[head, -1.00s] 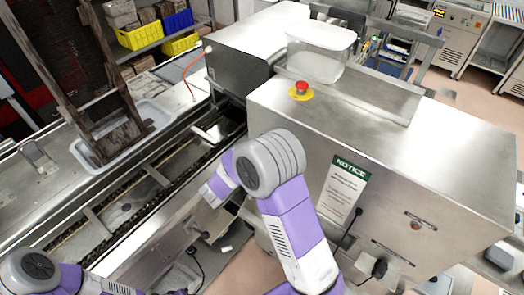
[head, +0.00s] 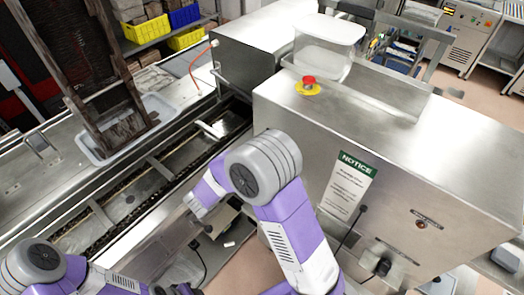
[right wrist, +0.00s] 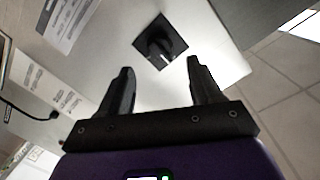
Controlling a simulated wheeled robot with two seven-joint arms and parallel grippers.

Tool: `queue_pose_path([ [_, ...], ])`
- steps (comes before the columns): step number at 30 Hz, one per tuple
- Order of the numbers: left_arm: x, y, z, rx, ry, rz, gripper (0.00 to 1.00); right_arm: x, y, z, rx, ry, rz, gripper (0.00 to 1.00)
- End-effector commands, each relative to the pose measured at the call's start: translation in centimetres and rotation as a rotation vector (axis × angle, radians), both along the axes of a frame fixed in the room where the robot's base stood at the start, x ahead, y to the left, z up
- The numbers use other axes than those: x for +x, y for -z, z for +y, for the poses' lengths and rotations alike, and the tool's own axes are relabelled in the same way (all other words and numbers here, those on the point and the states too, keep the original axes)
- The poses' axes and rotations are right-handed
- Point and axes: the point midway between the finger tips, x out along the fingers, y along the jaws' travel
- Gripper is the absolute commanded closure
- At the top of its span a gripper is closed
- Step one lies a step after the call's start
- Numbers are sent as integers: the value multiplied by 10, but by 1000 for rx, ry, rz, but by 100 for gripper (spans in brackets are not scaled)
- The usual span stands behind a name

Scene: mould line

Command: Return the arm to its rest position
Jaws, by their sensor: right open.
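My right arm (head: 285,215), purple and grey, is bent in front of the steel machine in the head view. My left arm (head: 60,275) shows at the bottom left of the head view. Its gripper cannot be made out.
The steel machine (head: 400,150) with a red emergency button (head: 308,84) and a notice sheet (head: 347,188) stands close to my right arm. A clear bin (head: 328,50) sits on top. A conveyor channel (head: 150,185) runs along the left, with a white tray (head: 88,152) beside it.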

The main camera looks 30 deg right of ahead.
Motion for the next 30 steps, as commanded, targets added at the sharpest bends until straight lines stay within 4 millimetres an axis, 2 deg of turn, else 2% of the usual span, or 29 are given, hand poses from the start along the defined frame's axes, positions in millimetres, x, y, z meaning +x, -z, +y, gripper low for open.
queue_pose_path([
  [5, 0, 1, 0, 0, 0, 0, 62, -5, -1, 11, -1, 0, 2, 36],
  [19, 0, 1, 0, 0, 0, 0, 62, -5, -1, 11, -1, 0, 2, 36],
  [21, 0, 3, 0, 0, 0, 0, 62, -3, 5, 9, 2, -14, 11, 36],
  [23, 0, 7, 0, 0, 0, 0, 62, 3, 18, 8, 12, -50, 34, 36],
  [26, 0, 17, 0, 0, 0, 0, 62, 17, 63, 5, 50, -175, 115, 36],
  [29, 0, 32, 0, 0, 0, 0, 62, 29, 132, 9, 125, -365, 252, 36],
  [30, 0, 38, 0, 0, 0, 0, 62, 30, 162, 14, 164, -449, 318, 36],
])
